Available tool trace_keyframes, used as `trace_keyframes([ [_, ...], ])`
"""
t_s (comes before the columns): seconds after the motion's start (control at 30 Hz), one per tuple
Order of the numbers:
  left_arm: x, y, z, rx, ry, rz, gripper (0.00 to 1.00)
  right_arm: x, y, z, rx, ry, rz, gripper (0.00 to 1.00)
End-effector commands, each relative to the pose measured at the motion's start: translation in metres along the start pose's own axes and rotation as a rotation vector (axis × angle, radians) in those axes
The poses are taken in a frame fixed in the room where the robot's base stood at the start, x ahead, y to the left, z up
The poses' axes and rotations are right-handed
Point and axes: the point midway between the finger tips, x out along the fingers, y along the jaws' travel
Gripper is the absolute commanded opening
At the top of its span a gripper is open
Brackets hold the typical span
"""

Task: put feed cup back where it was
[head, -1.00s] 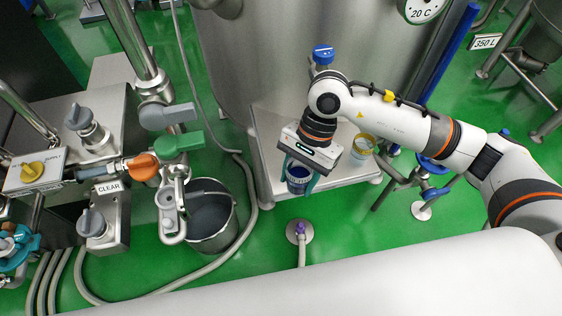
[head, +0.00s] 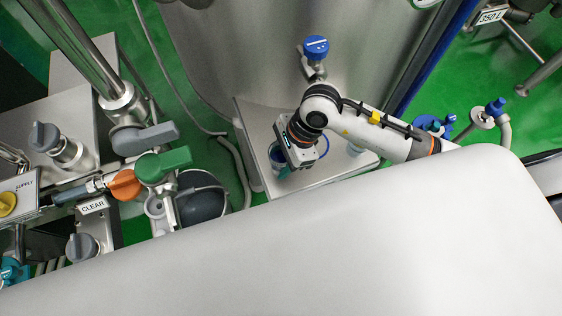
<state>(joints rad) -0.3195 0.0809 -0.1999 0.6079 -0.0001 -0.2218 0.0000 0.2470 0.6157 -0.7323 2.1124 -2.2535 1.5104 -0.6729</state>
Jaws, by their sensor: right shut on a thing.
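The feed cup, a dark blue cup (head: 277,160), shows in the head view at the left side of my right gripper. My right gripper (head: 281,164) is shut on it, over the left part of the steel step (head: 262,186) in front of the large tank. The gripper body hides much of the cup. I cannot tell whether its base touches the step. My left gripper is not in view.
The steel tank (head: 235,60) with a blue-topped valve (head: 316,47) rises behind the step. A pale container (head: 355,150) stands partly hidden behind my right arm. At left are a green-handled valve (head: 163,164), an orange handle (head: 125,185) and a dark bucket (head: 203,200).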

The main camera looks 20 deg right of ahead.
Motion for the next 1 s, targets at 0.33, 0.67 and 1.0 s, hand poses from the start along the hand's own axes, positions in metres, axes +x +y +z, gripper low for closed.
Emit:
trace_keyframes([
  [0.33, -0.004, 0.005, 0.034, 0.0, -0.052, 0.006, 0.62, 0.03, 0.0, 0.012, -0.001, 0.001, 0.0, 0.18],
  [0.67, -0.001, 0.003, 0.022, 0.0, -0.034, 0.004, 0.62, 0.031, -0.001, 0.013, -0.001, -0.001, -0.001, 0.64],
  [1.0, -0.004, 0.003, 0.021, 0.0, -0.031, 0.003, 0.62, 0.029, -0.001, 0.012, 0.0, 0.0, -0.002, 0.68],
])
